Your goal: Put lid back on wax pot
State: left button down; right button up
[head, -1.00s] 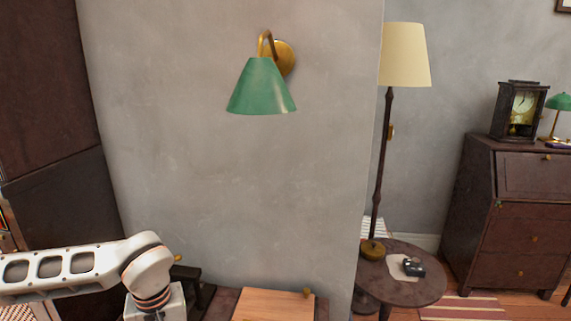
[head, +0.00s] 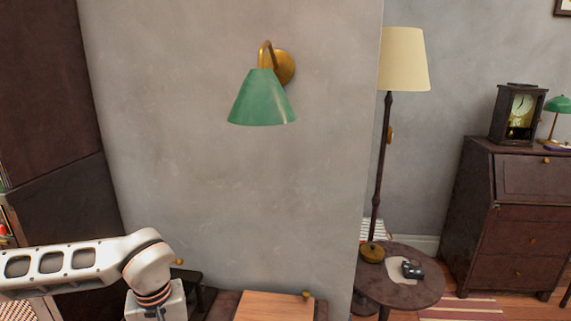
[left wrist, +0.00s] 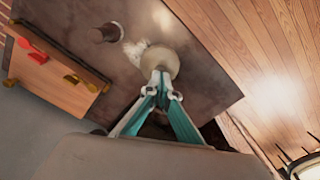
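My left gripper (left wrist: 161,91) shows in the left wrist view, with its teal fingers drawn together at the tips. The tips meet the near edge of a round pale beige piece (left wrist: 160,62), which looks like the lid, and appear closed on it. A small dark brown pot-like thing (left wrist: 108,32) is on the dark tabletop (left wrist: 205,75), up and left of the beige piece and apart from it. I cannot tell for sure that it is the wax pot. In the head view only my left arm shows; its gripper is below the picture. My right gripper is in neither view.
A wooden box or board (left wrist: 60,75) with a red piece (left wrist: 33,50) stands left of the tabletop. A whitish patch (left wrist: 135,48) lies between the pot-like thing and the beige piece. A green wall lamp (head: 262,98) hangs above. A round side table (head: 400,290) stands at right.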

pick_arm(q)
jog(key=shift+r+p, duration=0.9)
jog(key=shift+r, duration=0.4)
jog(key=shift+r+p, duration=0.85)
jog(key=shift+r, duration=0.25)
jog(key=shift+f, duration=0.1)
